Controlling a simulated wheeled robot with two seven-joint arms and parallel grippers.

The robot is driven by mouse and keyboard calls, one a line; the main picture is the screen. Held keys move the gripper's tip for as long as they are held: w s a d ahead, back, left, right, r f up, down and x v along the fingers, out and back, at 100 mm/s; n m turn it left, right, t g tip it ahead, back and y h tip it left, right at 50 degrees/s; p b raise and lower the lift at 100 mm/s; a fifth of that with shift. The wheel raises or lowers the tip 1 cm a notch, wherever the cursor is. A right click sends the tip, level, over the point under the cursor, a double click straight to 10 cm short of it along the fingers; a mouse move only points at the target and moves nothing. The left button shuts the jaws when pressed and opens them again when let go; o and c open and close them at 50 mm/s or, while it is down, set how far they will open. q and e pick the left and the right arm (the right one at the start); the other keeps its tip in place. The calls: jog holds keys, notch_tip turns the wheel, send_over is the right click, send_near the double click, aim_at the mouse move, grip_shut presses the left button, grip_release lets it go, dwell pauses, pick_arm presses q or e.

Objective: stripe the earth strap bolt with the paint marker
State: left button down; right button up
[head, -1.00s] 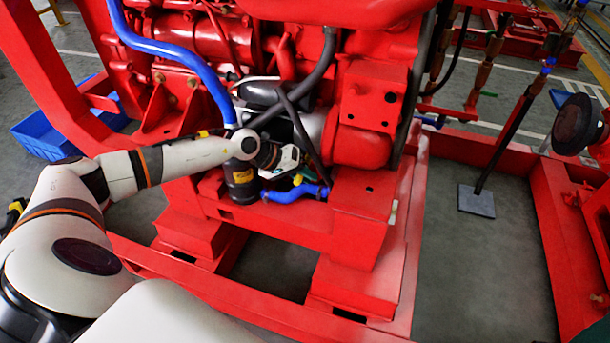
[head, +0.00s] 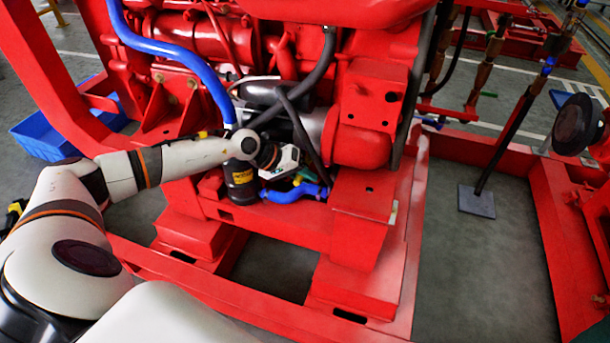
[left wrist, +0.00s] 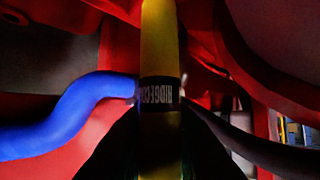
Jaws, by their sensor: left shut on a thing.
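My left gripper (head: 296,172) is in front of the lower part of the red engine, close to the blue elbow hose. In the left wrist view, the left gripper (left wrist: 160,105) is shut on the paint marker (left wrist: 161,40), a yellow barrel with a black lettered band. The marker runs up the picture, and its upper end goes out of the frame, so its tip is not seen. I cannot make out the earth strap bolt in either view. My right gripper is not in view.
A blue hose (head: 295,193) and a black canister (head: 240,182) are close to the gripper. Black hoses (head: 300,128) hang just above it. The red skid frame (head: 400,270) runs below. A blue crate (head: 40,138) stands on the floor at left.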

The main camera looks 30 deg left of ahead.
pick_arm(q)
jog(key=shift+s+b, duration=0.15)
jog(key=shift+b, duration=0.15)
jog(key=shift+s, duration=0.1)
dwell(0.5)
jog(key=shift+s+d+p, duration=0.2)
jog(key=shift+s+p, duration=0.1)
jog(key=shift+s, duration=0.5)
jog(key=shift+s+d+p, duration=0.2)
jog(key=shift+s+p, duration=0.05)
jog(key=shift+s, duration=0.55)
jog(key=shift+s+d+p, duration=0.2)
jog(key=shift+s+p, duration=0.1)
jog(key=shift+s, duration=0.5)
